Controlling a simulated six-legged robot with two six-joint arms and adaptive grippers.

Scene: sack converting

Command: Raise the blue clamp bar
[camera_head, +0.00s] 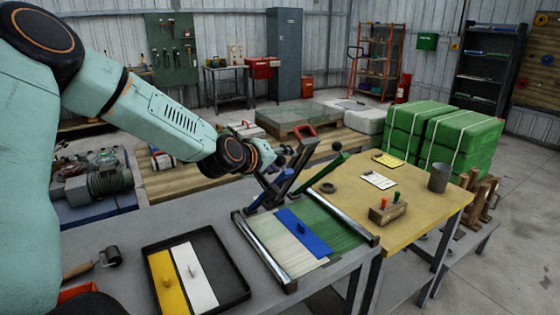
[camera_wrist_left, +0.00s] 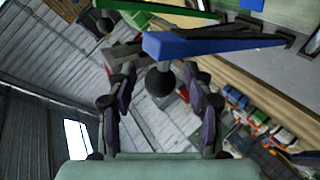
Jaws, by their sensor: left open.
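In the left wrist view a blue bar (camera_wrist_left: 205,43) spans the upper middle, with a dark round knob (camera_wrist_left: 160,80) below its near end. My left gripper (camera_wrist_left: 160,72) is open, with one finger on each side of the knob; I cannot tell if they touch it. In the head view my left gripper (camera_head: 284,158) is at the levers behind the fabric frame and largely hides this bar. A flat blue plate (camera_head: 305,232) with a small knob lies on the green and white sheet. My right gripper is not in view.
A black tray (camera_head: 235,282) holds a yellow and a white plate. The yellow-topped table (camera_head: 420,205) carries a cup (camera_head: 439,178) and a small button box (camera_head: 387,212).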

